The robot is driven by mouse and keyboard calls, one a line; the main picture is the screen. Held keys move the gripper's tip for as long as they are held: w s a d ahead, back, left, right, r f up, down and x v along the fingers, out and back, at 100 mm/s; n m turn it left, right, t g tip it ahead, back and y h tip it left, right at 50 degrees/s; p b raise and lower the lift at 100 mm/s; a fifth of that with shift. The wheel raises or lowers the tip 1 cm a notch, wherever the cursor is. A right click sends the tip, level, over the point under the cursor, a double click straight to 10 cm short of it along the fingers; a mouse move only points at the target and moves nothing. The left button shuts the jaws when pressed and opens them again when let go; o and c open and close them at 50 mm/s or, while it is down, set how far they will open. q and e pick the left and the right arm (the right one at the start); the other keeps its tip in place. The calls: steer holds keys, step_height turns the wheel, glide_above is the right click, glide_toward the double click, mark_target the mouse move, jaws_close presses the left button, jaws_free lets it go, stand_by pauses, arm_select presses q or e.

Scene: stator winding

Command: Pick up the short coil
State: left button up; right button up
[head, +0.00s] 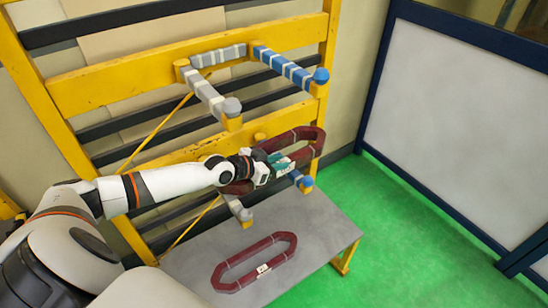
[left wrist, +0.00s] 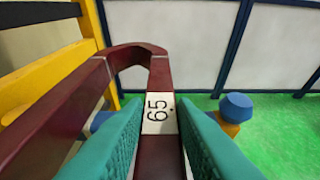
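My left gripper (head: 283,164) is at the rack's lower pegs, with teal fingers on both sides of one bar of a dark red coil (head: 305,134). In the left wrist view the fingers close on this coil (left wrist: 157,155) at a white label (left wrist: 158,112) reading 65. I cannot tell whether the coil rests on the pegs. A second dark red coil (head: 286,255) lies flat on the grey table; its label is too small to read. The lower right peg's blue tip (left wrist: 236,107) is right of the held coil. My right gripper is not in view.
The yellow rack (head: 95,90) has two upper pegs, one with a grey tip (head: 232,107) and one with a blue tip (head: 321,76). A lower grey-tipped peg (head: 245,215) overhangs the grey table (head: 325,225). Blue-framed white panels (head: 450,110) stand right, beyond open green floor (head: 400,250).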

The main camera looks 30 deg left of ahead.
arm_select(q)
jaws_close()
steer(key=shift+w+r, duration=0.1)
steer(key=shift+r, duration=0.1)
